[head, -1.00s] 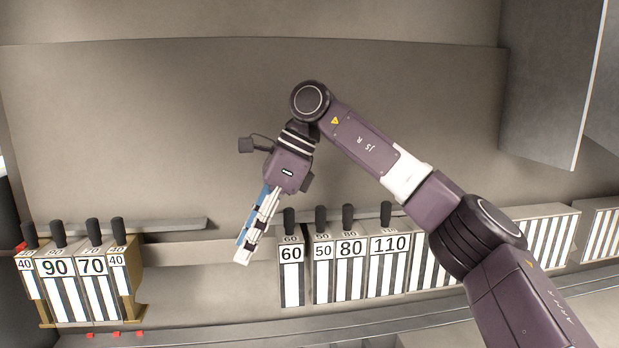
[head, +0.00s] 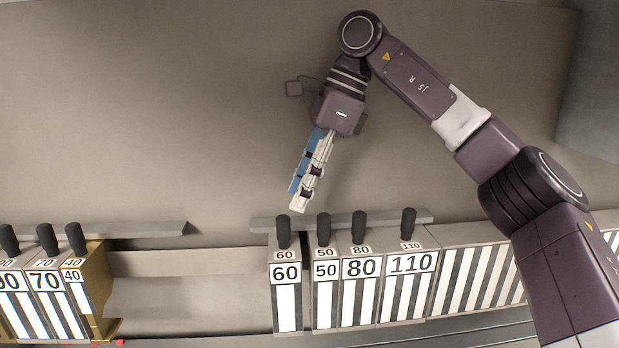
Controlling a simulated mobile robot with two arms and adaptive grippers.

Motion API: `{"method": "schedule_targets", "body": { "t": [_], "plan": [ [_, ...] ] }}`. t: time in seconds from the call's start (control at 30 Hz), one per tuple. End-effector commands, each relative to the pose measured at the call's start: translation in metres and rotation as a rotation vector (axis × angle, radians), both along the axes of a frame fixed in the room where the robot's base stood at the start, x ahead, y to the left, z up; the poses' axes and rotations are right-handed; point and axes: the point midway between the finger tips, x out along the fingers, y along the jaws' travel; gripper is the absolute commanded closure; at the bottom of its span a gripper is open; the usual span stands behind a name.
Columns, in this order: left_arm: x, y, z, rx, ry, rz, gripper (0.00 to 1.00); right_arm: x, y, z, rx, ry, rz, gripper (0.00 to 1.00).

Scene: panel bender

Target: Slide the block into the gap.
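The block marked 60 (head: 286,285) stands upright with a black knob (head: 284,232) on top. A narrow slit separates it from the block marked 50 (head: 326,285) on its right. Left of it is a wide gap (head: 190,295), reaching to the block marked 40 (head: 76,290). My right gripper (head: 297,202) points down, a little above the 60 block's knob in the picture, and seems apart from it. Its fingers are seen from the side, close together, so I cannot tell whether they are open or shut. Nothing shows held. My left gripper is not in view.
Blocks marked 80 (head: 358,290) and 110 (head: 405,290) continue the right row, followed by striped blocks (head: 475,275). Block 70 (head: 45,290) stands beside 40, with a brass-coloured end piece (head: 98,275). A grey ledge (head: 145,229) runs behind. The wall above is clear.

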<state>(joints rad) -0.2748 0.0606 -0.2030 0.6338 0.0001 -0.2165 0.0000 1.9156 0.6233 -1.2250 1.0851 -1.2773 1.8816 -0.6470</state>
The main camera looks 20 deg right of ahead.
Motion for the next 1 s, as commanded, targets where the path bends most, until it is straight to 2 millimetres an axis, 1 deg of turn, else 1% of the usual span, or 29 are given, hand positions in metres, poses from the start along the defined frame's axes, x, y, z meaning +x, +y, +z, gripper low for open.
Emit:
{"method": "schedule_targets", "body": {
  "t": [0.13,0.3,0.4,0.53,0.63,0.77,0.87,0.9,1.0],
  "plan": [
    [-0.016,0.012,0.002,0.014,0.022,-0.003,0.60,0.001,0.006,-0.016,-0.001,0.003,0.002,0.62],
    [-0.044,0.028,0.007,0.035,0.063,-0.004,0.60,0.004,0.016,-0.041,-0.002,0.003,0.001,0.62],
    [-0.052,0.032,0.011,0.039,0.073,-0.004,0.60,0.005,0.021,-0.053,-0.002,0.004,0.000,0.62],
    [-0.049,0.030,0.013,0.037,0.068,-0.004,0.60,0.007,0.025,-0.064,-0.002,0.002,-0.001,0.62],
    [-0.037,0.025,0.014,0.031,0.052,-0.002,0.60,0.007,0.027,-0.068,0.000,0.000,-0.001,0.62],
    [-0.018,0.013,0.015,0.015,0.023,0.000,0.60,0.007,0.028,-0.069,0.000,0.000,-0.001,0.62],
    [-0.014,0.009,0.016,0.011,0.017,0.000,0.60,0.007,0.028,-0.069,0.000,0.000,-0.001,0.62],
    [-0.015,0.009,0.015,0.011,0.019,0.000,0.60,0.007,0.028,-0.069,0.000,0.000,-0.001,0.63],
    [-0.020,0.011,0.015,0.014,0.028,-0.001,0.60,0.007,0.028,-0.069,0.000,0.000,-0.001,0.74]
  ]
}}
